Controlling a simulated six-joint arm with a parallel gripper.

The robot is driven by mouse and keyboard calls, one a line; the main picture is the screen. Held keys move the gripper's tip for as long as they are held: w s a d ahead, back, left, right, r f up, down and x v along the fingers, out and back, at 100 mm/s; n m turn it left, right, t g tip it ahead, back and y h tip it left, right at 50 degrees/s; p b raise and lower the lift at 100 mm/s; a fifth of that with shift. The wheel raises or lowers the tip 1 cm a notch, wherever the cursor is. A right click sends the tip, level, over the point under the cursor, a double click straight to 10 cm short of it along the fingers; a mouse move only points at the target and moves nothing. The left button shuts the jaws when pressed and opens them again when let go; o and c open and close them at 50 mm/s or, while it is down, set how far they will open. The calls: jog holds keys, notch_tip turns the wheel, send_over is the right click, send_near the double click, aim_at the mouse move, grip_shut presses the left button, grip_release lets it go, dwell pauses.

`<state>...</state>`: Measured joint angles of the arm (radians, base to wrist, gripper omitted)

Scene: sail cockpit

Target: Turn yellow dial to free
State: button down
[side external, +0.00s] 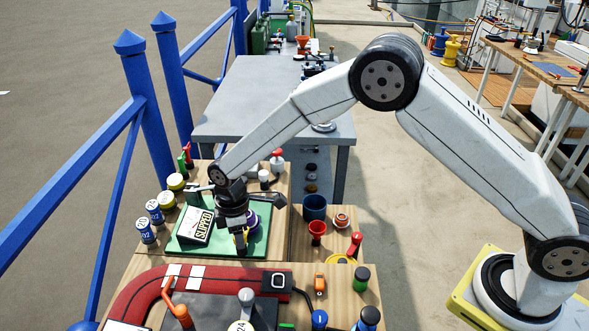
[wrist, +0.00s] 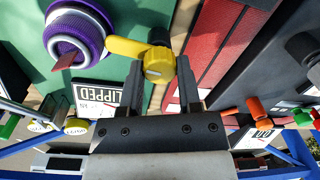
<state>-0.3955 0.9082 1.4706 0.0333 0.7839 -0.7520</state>
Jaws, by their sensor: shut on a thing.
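The yellow dial (wrist: 158,68) is a round knob with a dark mark on its face, seen in the wrist view. A yellow arm (wrist: 124,47) sticks out to its left. My gripper (wrist: 160,64) has one finger on each side of the knob and is shut on it. In the side view my gripper (side external: 240,238) points down at the front of a green board (side external: 187,245), and it mostly hides the dial.
A purple winch drum (wrist: 76,36) stands close beside the dial. A red curved track (side external: 140,287) lies in front of the board. Several small cans (side external: 146,231) line the left edge.

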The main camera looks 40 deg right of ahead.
jog(key=m, duration=1)
jog(key=shift+m, duration=0.3)
dwell(0.4)
jog(key=shift+c, duration=1.4)
grip_release()
jog(key=shift+d, duration=0.1)
jog(key=shift+d+r, duration=0.1)
jog(key=shift+r, duration=3.85)
